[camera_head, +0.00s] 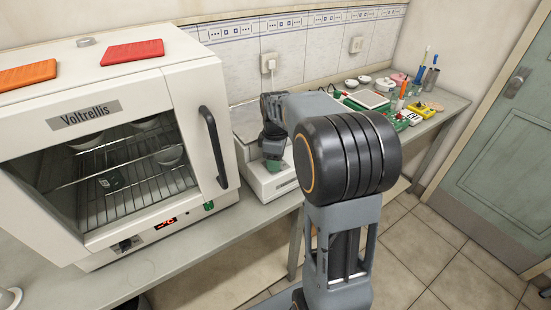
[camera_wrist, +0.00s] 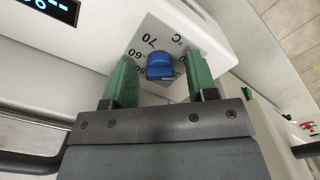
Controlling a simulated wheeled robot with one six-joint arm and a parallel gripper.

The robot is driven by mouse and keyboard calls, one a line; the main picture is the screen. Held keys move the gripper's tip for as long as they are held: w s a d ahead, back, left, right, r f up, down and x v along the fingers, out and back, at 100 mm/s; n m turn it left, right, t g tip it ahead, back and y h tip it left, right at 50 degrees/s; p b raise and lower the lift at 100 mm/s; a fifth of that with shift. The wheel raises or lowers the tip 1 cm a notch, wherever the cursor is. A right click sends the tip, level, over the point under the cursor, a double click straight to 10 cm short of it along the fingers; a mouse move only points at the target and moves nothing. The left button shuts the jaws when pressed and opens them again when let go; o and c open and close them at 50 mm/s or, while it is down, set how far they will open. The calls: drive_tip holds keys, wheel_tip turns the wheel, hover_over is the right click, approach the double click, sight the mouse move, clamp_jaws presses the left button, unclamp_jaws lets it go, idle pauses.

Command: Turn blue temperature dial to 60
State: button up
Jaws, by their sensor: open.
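The blue temperature dial (camera_wrist: 160,66) shows in the wrist view on a grey scale plate (camera_wrist: 150,36) set in a white panel. The plate bears black numbers, among them 60 and 70, and a °C mark. The numbers appear upside down, and I cannot tell where the dial points. My gripper (camera_wrist: 158,82) is open, with one green finger on each side of the dial and gaps between. In the head view my gripper (camera_head: 275,172) is at the white device (camera_head: 268,185) right of the oven; the dial is hidden there.
A lit display (camera_wrist: 52,8) sits on the panel beside the scale. The white oven (camera_head: 85,115), with a black handle (camera_head: 212,147), stands close on the left. A door (camera_head: 500,130) is at far right.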

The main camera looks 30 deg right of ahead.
drive_tip(key=shift+c, duration=0.4)
drive_tip(key=c, duration=0.8)
drive_tip(key=shift+c, duration=0.2)
